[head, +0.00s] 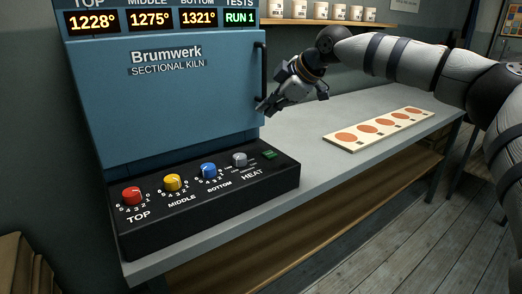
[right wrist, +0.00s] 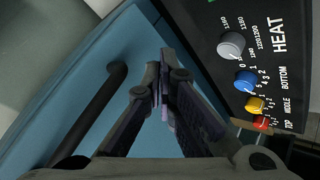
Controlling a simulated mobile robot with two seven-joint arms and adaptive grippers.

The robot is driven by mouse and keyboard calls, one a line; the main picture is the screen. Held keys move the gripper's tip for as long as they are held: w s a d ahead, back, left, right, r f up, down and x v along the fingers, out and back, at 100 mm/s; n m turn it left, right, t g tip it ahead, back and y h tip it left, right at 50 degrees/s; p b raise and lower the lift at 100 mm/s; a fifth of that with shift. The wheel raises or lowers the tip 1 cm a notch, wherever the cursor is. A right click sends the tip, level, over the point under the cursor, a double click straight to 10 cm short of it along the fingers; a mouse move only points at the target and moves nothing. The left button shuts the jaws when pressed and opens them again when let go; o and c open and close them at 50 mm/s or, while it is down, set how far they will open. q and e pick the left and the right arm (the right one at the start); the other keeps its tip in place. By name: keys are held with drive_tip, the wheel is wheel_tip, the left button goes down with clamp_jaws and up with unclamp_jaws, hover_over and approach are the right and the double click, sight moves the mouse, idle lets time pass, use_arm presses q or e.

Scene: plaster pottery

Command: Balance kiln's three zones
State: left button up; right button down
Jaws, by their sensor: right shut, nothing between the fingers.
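The blue kiln (head: 170,105) shows TOP 1228°, MIDDLE 1275°, BOTTOM 1321° and TESTS "RUN 1" on its displays (head: 150,20). The black control panel (head: 215,220) below has a red TOP knob (head: 131,195), yellow MIDDLE knob (head: 172,182), blue BOTTOM knob (head: 208,170) and grey HEAT knob (head: 239,159). A green button (head: 269,154) sits right of HEAT. My right gripper (head: 264,108) is shut and empty beside the kiln's door handle (head: 263,70). In the right wrist view the closed fingers (right wrist: 163,80) lie between the handle (right wrist: 88,118) and the knobs. My left gripper is out of view.
A strip with several orange discs (head: 378,130) lies on the grey table (head: 310,120) to the right. A shelf with white cups (head: 320,12) hangs behind. The tabletop between the panel and the strip is clear.

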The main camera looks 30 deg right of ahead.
drive_tip(key=b, duration=0.2)
hover_over(268, 155)
wheel_tip(268, 155, down, 7)
drive_tip(key=shift+w+r, duration=0.1)
drive_tip(key=shift+f, duration=1.1)
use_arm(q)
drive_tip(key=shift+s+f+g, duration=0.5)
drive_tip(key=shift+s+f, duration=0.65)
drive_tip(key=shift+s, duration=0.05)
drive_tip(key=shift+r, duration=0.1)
use_arm(e)
drive_tip(key=shift+f, duration=0.15)
drive_tip(key=shift+f, duration=0.1)
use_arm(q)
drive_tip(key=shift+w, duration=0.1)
use_arm(e)
drive_tip(key=shift+f, duration=0.15)
